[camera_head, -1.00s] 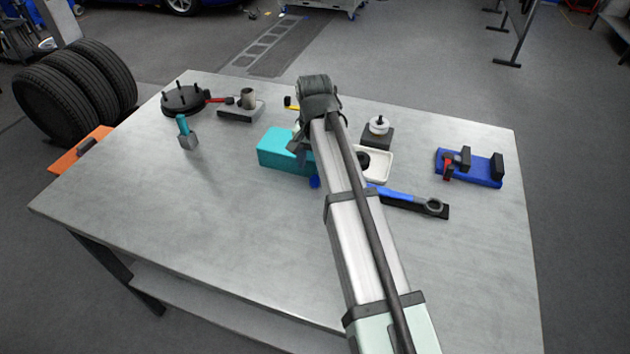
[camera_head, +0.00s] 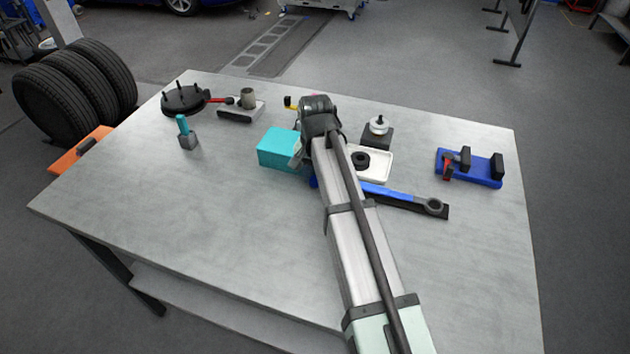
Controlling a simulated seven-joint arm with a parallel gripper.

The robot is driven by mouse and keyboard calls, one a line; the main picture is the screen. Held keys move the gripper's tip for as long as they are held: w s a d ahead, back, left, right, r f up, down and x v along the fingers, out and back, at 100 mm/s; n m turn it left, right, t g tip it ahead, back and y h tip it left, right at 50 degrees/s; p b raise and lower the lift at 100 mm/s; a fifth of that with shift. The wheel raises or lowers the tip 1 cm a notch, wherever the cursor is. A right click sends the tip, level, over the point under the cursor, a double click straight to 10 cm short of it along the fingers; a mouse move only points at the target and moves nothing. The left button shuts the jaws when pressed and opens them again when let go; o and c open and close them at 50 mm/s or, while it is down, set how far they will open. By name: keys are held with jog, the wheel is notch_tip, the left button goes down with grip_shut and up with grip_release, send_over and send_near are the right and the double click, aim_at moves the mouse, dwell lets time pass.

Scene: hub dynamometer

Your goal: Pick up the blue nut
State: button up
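A small blue piece (camera_head: 313,182), which may be the blue nut, shows at the left edge of my arm, just right of the teal box (camera_head: 279,149). My arm covers most of it, so its shape is unclear. My gripper (camera_head: 297,153) is mostly hidden behind my wrist and forearm. Only a grey part of it shows beside the teal box's right end. Its fingertips are out of sight, so I cannot tell whether it is open or touches anything.
Right of my arm are a white tray (camera_head: 381,172) with a black ring, a dark block (camera_head: 378,138) and a blue-handled wrench (camera_head: 392,192). A blue fixture (camera_head: 482,171) stands farther right. A teal-topped tool (camera_head: 186,135) stands left. The front left of the table (camera_head: 190,220) is clear.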

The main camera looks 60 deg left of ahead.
grip_shut()
